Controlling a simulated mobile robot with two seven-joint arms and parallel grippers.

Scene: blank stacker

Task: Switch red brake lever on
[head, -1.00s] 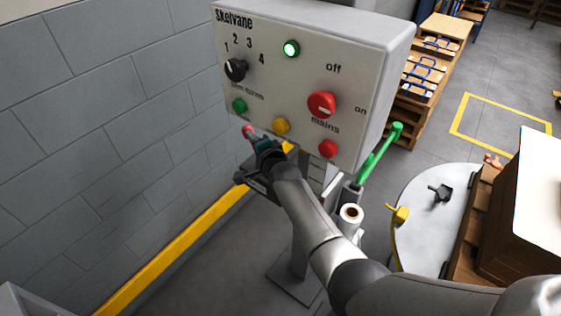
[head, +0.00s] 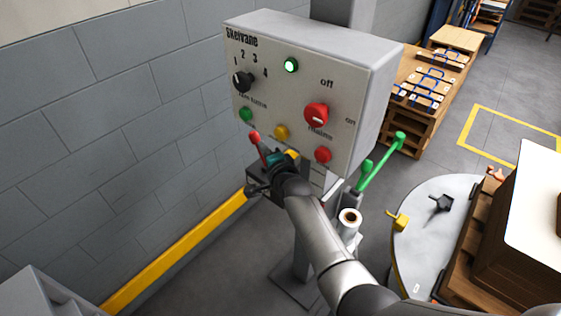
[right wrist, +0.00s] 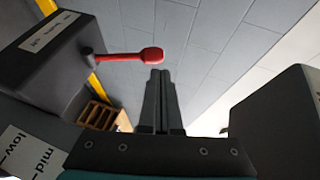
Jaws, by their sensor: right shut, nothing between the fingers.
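The red brake lever (head: 256,142) stands up in front of the lower left of the grey Skelvane panel (head: 345,85). In the right wrist view the lever (right wrist: 135,56) sticks out sideways from a dark labelled box (right wrist: 45,60), with its thick red end just beyond my fingertips. My right gripper (right wrist: 161,75) is shut and empty, its fingers side by side. In the head view the right gripper (head: 268,162) is close by the lever, partly hidden by my own wrist; contact cannot be made out. My left gripper is not in view.
The panel has a black dial (head: 242,81), a red mains knob (head: 316,114), coloured buttons and a lit green lamp (head: 291,65). A green lever (head: 380,162) stands to the right. A grey block wall (head: 110,120) closes off the left. A round table (head: 425,235) is at right.

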